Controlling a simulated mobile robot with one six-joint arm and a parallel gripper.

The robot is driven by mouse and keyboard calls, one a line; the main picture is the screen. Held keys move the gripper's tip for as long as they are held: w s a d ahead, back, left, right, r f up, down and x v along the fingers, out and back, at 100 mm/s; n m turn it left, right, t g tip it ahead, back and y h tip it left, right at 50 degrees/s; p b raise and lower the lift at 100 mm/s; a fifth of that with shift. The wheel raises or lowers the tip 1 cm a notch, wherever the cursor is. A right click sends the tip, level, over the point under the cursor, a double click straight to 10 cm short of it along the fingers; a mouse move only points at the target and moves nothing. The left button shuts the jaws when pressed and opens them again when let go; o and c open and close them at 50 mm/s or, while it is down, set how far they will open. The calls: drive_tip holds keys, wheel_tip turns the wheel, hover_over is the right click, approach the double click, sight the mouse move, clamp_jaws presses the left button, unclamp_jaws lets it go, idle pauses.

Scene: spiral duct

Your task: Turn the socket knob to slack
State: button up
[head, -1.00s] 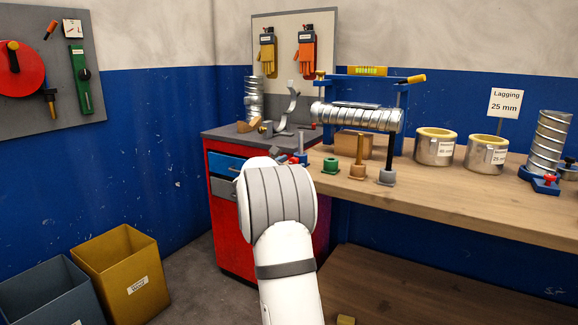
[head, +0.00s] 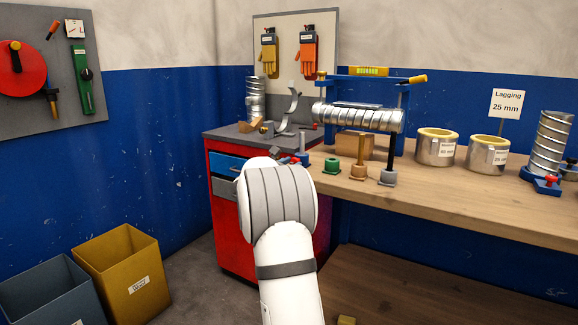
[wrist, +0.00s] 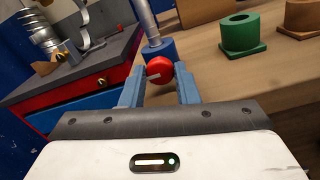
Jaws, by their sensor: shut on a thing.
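The red socket knob (wrist: 159,69) is round with a pale pointer mark, which points left and slightly down in the wrist view. It sits on the near side of a blue socket (wrist: 157,50) that holds an upright grey rod (wrist: 147,20). My gripper (wrist: 160,76) has its two blue-grey fingers on either side of the knob, shut on it. In the head view the rod (head: 302,143) stands at the bench's left end. My white arm hides most of the gripper and knob there.
Green (head: 332,166) and brown (head: 357,172) holders stand right of the socket. A silver spiral duct (head: 358,117) lies across a blue stand behind. A red cabinet (head: 225,232) is at left. Lagging rings (head: 435,147) stand farther right on the bench.

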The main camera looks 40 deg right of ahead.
drive_tip(key=shift+d+n, duration=0.1)
drive_tip(key=shift+n, duration=0.2)
drive_tip(key=n, duration=0.3)
drive_tip(key=shift+r+n+b, duration=0.15)
drive_tip(key=shift+n+b, duration=0.15)
drive_tip(key=shift+b, duration=0.1)
drive_tip(key=shift+d+n+p, duration=0.1)
drive_tip(key=shift+n+p, duration=0.25)
drive_tip(key=shift+n, duration=1.95)
drive_tip(key=o, duration=1)
